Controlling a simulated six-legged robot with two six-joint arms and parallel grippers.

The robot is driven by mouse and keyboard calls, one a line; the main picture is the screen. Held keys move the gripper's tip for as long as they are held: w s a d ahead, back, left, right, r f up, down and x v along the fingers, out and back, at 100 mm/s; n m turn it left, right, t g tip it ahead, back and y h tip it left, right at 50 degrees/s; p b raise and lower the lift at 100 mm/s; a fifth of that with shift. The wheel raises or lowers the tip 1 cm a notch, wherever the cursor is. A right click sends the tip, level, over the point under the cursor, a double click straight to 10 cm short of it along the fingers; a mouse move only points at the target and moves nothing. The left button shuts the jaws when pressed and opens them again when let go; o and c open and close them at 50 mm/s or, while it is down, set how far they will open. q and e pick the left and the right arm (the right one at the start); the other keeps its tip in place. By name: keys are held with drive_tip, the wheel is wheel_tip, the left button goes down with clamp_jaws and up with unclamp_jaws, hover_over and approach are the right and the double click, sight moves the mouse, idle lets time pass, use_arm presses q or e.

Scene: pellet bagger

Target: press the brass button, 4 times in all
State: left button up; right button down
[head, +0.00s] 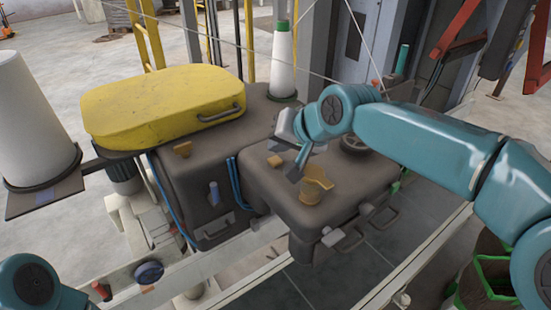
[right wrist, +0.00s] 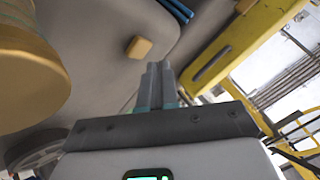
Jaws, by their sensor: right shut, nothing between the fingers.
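A round brass-coloured knob (head: 311,192), which looks like the brass button, stands on top of the dark grey machine housing (head: 350,185). In the right wrist view it is large at the left edge (right wrist: 30,70), partly cut off. My right gripper (head: 295,177) points down just behind and left of the knob in the head view. Its fingers (right wrist: 160,85) are shut with nothing between them and appear apart from the knob. I cannot tell their exact height over the housing. My left gripper is out of view; only a left arm joint shows at the bottom left.
A small tan block (head: 275,160) sits on the housing near my right gripper. A yellow cover (head: 160,105) lies behind left, with a white thread cone (head: 283,60) beside it. A dark wheel (head: 357,144) is behind the knob. A large white roll (head: 30,120) stands far left.

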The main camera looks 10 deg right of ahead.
sight(278, 161)
drive_tip(key=shift+f+b, duration=0.35)
drive_tip(key=shift+f, duration=0.05)
drive_tip(key=shift+f+b, duration=0.5)
drive_tip(key=shift+f, duration=0.05)
idle(0.6)
drive_tip(key=shift+r+p, duration=0.85)
drive_tip(key=shift+r, duration=0.15)
wheel_tip(278, 161, up, 6)
drive_tip(key=p, duration=0.5)
idle(2.0)
